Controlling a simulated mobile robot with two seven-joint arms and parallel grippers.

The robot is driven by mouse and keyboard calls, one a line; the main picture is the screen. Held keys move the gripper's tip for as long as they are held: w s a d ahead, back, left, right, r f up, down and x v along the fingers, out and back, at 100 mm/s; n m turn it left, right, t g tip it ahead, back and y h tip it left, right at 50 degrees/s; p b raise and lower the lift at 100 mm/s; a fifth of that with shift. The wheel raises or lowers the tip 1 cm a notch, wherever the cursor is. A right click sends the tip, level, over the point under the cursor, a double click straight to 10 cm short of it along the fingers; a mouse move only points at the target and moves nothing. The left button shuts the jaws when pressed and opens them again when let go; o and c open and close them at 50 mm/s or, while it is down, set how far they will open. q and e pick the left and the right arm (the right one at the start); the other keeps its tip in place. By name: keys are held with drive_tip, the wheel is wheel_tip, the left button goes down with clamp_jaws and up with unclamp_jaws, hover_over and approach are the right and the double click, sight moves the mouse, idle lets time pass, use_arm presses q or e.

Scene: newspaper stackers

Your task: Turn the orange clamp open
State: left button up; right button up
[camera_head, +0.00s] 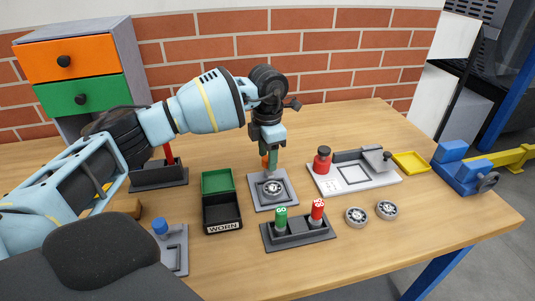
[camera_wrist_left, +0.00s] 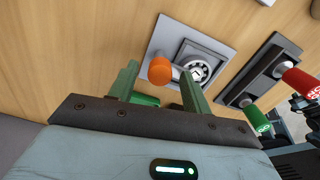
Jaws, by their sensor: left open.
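The orange clamp shows as a round orange knob (camera_wrist_left: 160,69) on a short handle reaching toward a bearing (camera_wrist_left: 198,71) in a grey square fixture. In the head view the fixture (camera_head: 286,200) stands mid-table, and only a bit of the orange knob (camera_head: 264,162) shows beside my fingers. My left gripper (camera_head: 271,166) points down over the fixture's back edge. In the left wrist view its green fingers (camera_wrist_left: 158,76) are apart, with the knob appearing between their tips; I cannot tell whether they touch it. My right gripper is in neither view.
A black box marked WORN (camera_head: 222,212) stands left of the fixture. A dark holder (camera_head: 300,238) with green and red gauges is in front. A light tray (camera_head: 355,178) and two loose bearings (camera_head: 356,217) lie to the right. A blue-handled piece (camera_head: 170,248) sits front left.

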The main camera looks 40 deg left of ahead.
use_arm(q)
drive_tip(key=shift+f, duration=0.1)
drive_tip(key=c, duration=1)
